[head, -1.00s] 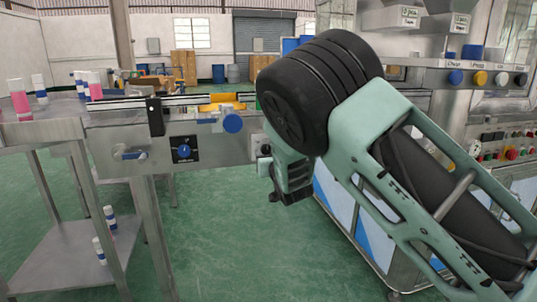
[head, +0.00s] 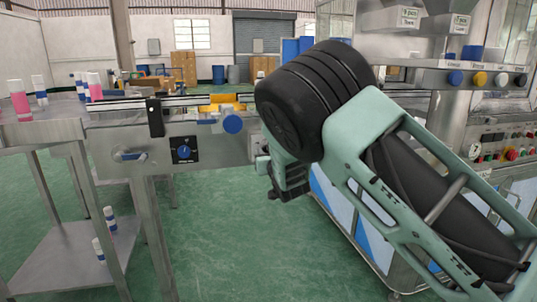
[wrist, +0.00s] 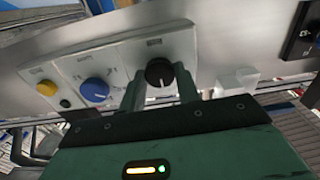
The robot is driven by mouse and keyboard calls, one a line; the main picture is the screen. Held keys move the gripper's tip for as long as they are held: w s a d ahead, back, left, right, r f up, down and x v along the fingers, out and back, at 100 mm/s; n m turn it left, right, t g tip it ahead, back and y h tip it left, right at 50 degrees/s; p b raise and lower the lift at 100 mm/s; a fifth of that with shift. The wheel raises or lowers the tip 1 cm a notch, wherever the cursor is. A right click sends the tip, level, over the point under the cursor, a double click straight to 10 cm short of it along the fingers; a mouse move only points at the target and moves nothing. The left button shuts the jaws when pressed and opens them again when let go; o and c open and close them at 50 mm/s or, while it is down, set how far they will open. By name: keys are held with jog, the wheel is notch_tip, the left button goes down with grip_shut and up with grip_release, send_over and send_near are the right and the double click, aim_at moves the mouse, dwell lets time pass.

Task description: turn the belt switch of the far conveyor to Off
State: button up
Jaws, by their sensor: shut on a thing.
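The wrist view shows a light panel with a black knob (wrist: 160,69) carrying a white pointer mark. My gripper (wrist: 158,82) has one finger on each side of this knob and is shut on it. The pointer mark points roughly toward my gripper's body; the labels around the knob are too small to read. A blue knob (wrist: 95,90) sits beside it on the same panel. In the head view my gripper (head: 290,182) is seen from behind, past the conveyor's end, and its fingertips and the held knob are hidden.
In the wrist view a yellow button (wrist: 46,88) is on the panel, and a pale block (wrist: 237,80) sits right of the black knob. In the head view a blue knob on a black plate (head: 184,151) is on the conveyor at left. Green floor (head: 225,245) is clear.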

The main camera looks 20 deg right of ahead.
jog(key=n, duration=0.5)
jog(key=shift+n, duration=2.3)
jog(key=o, duration=1)
jog(key=s+p, duration=0.1)
jog(key=s, duration=1.6)
jog(key=shift+s, duration=0.25)
